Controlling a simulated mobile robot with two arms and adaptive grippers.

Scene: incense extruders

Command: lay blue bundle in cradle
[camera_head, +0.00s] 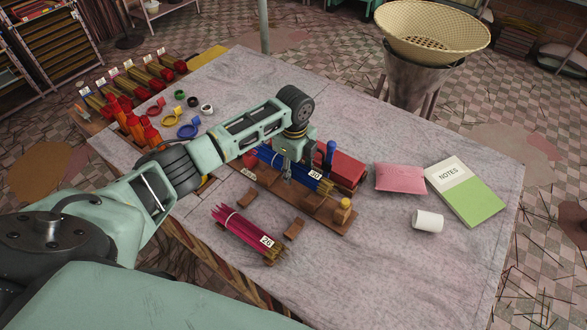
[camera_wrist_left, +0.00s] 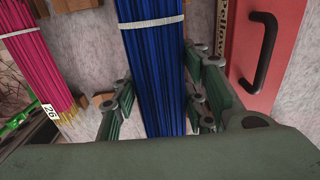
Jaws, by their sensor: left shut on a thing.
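My left gripper (camera_head: 288,165) is shut on the blue bundle (camera_head: 270,158) around its middle. In the left wrist view, the fingers (camera_wrist_left: 160,105) stand on both sides of the blue bundle (camera_wrist_left: 152,60), which has a pale tie. The bundle's tagged end points to the lower right in the head view. It is over or on a long brown wooden board (camera_head: 315,206); the gap beneath is hidden. Two small empty brown blocks, one nearer (camera_head: 293,229) and one farther (camera_head: 247,198), look like cradle supports beside the board. My right gripper is out of view.
A magenta bundle (camera_head: 245,233) lies left of the blocks. A pink packet (camera_head: 400,178), white cup (camera_head: 427,220) and notebook (camera_head: 466,193) lie right. The front right is clear.

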